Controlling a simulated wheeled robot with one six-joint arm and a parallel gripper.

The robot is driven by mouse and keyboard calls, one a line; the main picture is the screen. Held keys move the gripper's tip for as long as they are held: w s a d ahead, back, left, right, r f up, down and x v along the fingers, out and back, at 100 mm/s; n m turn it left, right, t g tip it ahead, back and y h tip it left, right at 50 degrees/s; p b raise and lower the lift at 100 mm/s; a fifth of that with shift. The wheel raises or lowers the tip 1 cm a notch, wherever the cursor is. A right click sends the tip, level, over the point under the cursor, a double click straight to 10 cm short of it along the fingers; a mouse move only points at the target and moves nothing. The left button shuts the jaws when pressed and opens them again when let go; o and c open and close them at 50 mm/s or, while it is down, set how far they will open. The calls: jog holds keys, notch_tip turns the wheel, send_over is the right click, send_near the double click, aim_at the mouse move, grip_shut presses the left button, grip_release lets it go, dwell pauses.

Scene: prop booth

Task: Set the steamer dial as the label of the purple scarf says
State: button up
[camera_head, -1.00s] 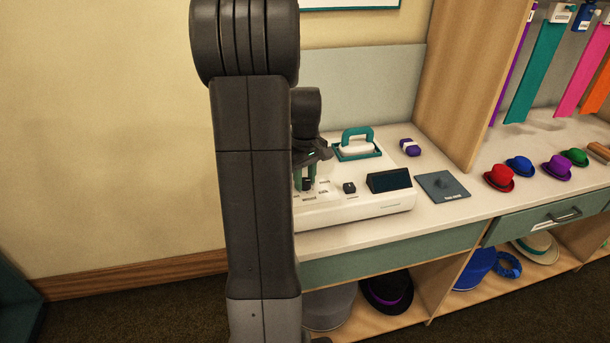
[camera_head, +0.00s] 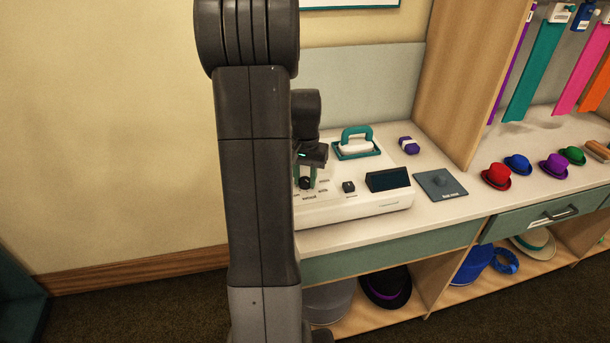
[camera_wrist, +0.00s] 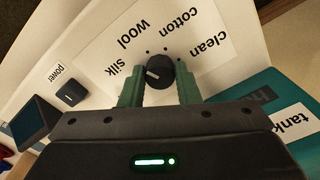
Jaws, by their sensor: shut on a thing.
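The steamer (camera_head: 362,208) is a white console with a dark screen on the counter. Its black dial (camera_wrist: 160,72) has a white mark on its left side, towards the printed word silk. Wool, cotton and clean are printed around the dial's far side. My gripper (camera_wrist: 160,85) has its green fingers on either side of the dial and is shut on it; it also shows in the head view (camera_head: 306,180). The purple scarf (camera_head: 508,65) hangs as a narrow strip, partly hidden by the wooden partition. I cannot read its label.
A power switch (camera_wrist: 70,95) sits beside the dial. A teal-handled iron-like piece (camera_head: 357,142) and a small purple item (camera_head: 408,145) are behind the screen. A dark plate (camera_head: 442,185) and small hats (camera_head: 497,176) lie to the right.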

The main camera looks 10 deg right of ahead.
aim_at(305, 179)
jog(key=m, duration=0.4)
jog(key=shift+w+m, duration=0.1)
jog(key=shift+m, duration=0.3)
dwell(0.4)
jog(key=o, duration=1)
jog(key=shift+r, duration=0.15)
notch_tip(305, 179, up, 14)
jog(key=shift+f+p, duration=0.2)
jog(key=shift+p, duration=0.25)
jog(key=shift+f, duration=0.15)
